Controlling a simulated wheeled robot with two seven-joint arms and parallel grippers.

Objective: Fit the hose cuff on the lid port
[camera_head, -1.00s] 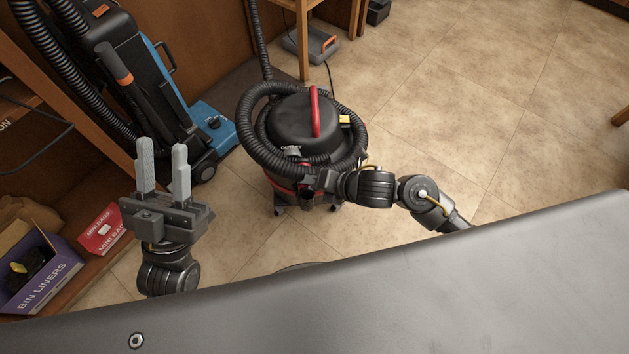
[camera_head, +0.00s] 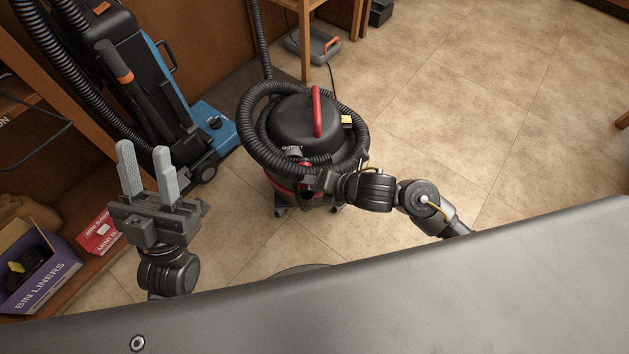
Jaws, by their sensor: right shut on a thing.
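The black canister vacuum (camera_head: 305,122) stands on the floor with a black ribbed hose (camera_head: 250,150) coiled around its lid. A grey port (camera_head: 294,154) sits under the word OUTLET at the lid's front edge. A red-banded dark tube end (camera_head: 305,190), which looks like the hose cuff, is at the front of the vacuum, just below that port. My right gripper (camera_head: 315,182) is shut on it; the fingers are small and partly hidden. I cannot tell whether the cuff touches a port. My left gripper (camera_head: 148,170) is open and empty, fingers up, left of the vacuum.
A blue and black upright vacuum (camera_head: 150,90) stands behind my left gripper. Shelves at the left hold a bin liners box (camera_head: 45,280) and a red-and-white box (camera_head: 98,232). A grey surface (camera_head: 400,285) crosses the front. The tiled floor (camera_head: 480,100) at right is clear.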

